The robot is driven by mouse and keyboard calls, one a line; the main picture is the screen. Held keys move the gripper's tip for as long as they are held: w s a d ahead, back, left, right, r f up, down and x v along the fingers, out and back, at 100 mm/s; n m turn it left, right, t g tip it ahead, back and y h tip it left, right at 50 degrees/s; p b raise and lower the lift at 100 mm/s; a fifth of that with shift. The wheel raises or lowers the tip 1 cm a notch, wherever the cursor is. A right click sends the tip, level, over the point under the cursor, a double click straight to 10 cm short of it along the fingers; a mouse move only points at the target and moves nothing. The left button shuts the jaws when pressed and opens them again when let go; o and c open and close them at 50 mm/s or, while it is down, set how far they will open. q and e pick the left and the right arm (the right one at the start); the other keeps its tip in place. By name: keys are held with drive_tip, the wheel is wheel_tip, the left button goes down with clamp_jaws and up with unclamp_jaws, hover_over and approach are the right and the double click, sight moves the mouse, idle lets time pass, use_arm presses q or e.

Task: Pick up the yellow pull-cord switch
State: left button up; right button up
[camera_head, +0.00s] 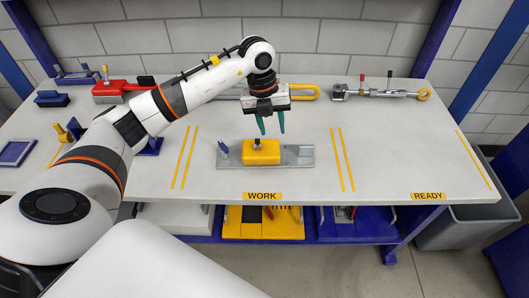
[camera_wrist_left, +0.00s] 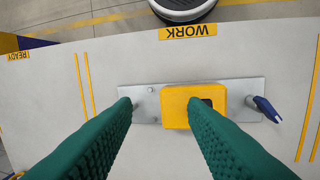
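The yellow pull-cord switch (camera_head: 265,158) is a yellow block with a dark knob on top. It sits on a grey metal plate (camera_head: 300,157) in the WORK area. A small blue lever (camera_head: 222,149) stands at the plate's left end. My left gripper (camera_head: 272,129) points down above the switch, its two teal fingers apart and empty. In the left wrist view the switch (camera_wrist_left: 177,96) lies beyond the fingertips, its lower right part hidden by the right finger. The plate (camera_wrist_left: 245,88) also shows there. My right gripper is not in view.
A red tool (camera_head: 110,88) and blue items stand at the back left. A silver clamp (camera_head: 375,94) with a yellow ring lies at the back right. The table's READY side (camera_head: 410,150) is clear. A grey bin (camera_head: 460,230) stands beyond the right edge.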

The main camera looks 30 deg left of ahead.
use_arm(q)
drive_tip(key=n+y, duration=0.1)
drive_tip(key=y, duration=0.1)
approach(257, 145)
drive_tip(key=shift+g, duration=0.3)
drive_tip(key=f, duration=0.1)
drive_tip(key=f+p, duration=0.1)
drive_tip(key=f, duration=0.2)
drive_tip(key=shift+w+a+f, duration=0.2)
drive_tip(key=shift+w+f, duration=0.1)
drive_tip(key=shift+w, duration=0.1)
drive_tip(key=f+p, duration=0.1)
drive_tip(key=f, duration=0.1)
drive_tip(key=f+p, duration=0.1)
drive_tip(key=f, duration=0.1)
drive_tip(key=shift+w+d+f, duration=0.1)
drive_tip(key=shift+d+f, duration=0.15)
drive_tip(key=shift+f, duration=0.7)
clamp_jaws()
drive_tip(key=shift+w+r, duration=0.1)
drive_tip(key=shift+r, duration=0.05)
